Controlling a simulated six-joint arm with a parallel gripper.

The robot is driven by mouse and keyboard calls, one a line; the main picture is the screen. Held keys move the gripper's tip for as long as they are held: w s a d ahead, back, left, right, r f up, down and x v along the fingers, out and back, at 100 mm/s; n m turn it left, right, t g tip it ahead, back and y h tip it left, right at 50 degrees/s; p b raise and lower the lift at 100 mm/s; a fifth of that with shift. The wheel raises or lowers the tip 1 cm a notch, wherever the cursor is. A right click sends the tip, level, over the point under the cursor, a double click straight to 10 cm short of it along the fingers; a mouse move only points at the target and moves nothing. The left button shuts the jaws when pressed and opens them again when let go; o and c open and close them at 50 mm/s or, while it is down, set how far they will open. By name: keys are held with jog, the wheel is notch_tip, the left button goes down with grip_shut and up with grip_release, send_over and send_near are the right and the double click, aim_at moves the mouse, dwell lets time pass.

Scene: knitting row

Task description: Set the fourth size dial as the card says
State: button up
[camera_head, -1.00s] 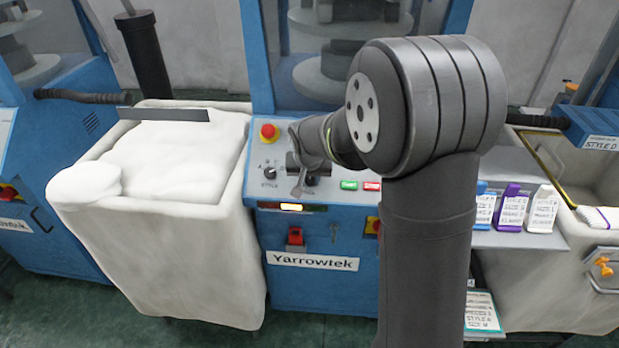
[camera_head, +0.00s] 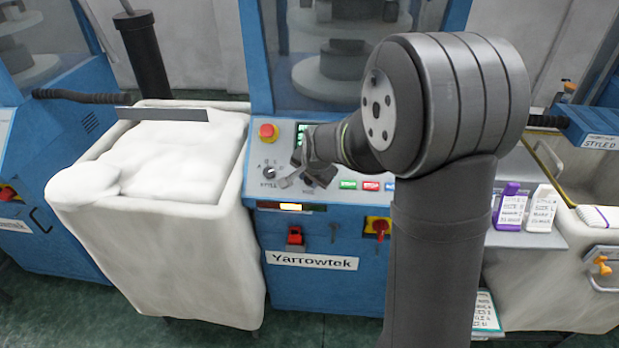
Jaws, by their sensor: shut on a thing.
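My gripper (camera_head: 301,178) is at the control panel (camera_head: 340,200) of the blue Yarrowtek machine, its fingers pointing down and left. It is shut on the size dial (camera_head: 310,184), a small dark knob mostly hidden behind the fingers. Its pointer and marks are too small and covered to read. The style dial (camera_head: 269,172), with letters around it, is just to the left and apart from the fingers. A card with a teal edge (camera_head: 486,312) shows low at the right, partly behind my arm; its writing is not legible.
A red emergency button (camera_head: 268,132) sits above the style dial. Green, red and blue buttons (camera_head: 368,186) are right of the gripper. A cloth-filled white bin (camera_head: 160,235) stands left.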

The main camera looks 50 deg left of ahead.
dwell(0.4)
jog(key=o, duration=1)
jog(key=shift+r, duration=0.1)
jog(key=v, duration=1.7)
jog(key=shift+s, duration=0.15)
jog(key=x, duration=1.7)
